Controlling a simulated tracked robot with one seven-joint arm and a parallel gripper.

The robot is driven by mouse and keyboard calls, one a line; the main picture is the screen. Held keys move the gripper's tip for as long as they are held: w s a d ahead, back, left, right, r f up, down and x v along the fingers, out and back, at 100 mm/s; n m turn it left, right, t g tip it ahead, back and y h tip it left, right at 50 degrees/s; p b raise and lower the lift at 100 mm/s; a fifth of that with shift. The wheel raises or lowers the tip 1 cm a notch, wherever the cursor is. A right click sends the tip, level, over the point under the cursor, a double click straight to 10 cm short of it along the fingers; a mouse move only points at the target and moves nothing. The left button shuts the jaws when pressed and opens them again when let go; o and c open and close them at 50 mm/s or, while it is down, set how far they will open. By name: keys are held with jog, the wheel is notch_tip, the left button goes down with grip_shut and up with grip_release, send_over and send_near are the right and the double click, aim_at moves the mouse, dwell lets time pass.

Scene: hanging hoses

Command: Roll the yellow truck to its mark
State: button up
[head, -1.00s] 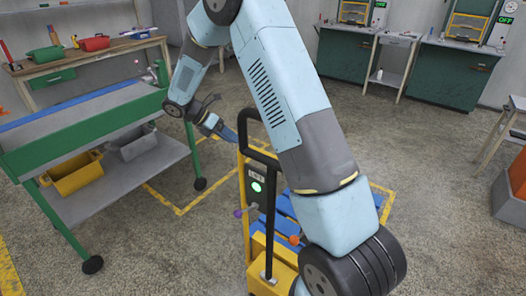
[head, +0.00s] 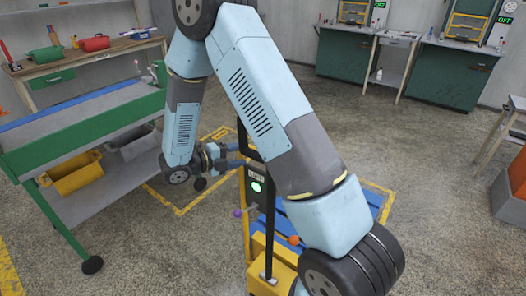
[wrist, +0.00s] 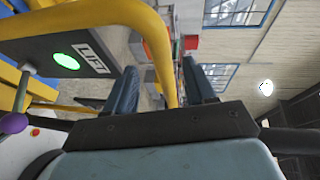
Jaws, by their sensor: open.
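The yellow truck (head: 262,272) stands at the lower centre of the head view, partly hidden behind my arm. It has a blue slatted deck (head: 372,200) and an upright handle with a "LIFT" panel and green light, also in the wrist view (wrist: 66,61). My gripper (head: 232,156) is at the handle's upper left. In the wrist view my gripper (wrist: 160,88) is open, with the yellow handle bar (wrist: 157,40) passing between its fingers; contact cannot be told. Yellow floor lines (head: 180,211) show left of the truck, and more (head: 388,205) at its right.
A green-and-grey rack (head: 75,150) with a yellow bin (head: 75,178) and a grey bin stands close at the left. A purple-knobbed and an orange-knobbed lever (head: 294,240) stick out of the truck. Open floor lies behind and right, before green cabinets (head: 440,75).

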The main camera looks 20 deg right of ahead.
jog(key=x, duration=0.8)
jog(key=shift+d+f, duration=0.1)
jog(key=shift+d, duration=0.05)
grip_shut()
dwell(0.3)
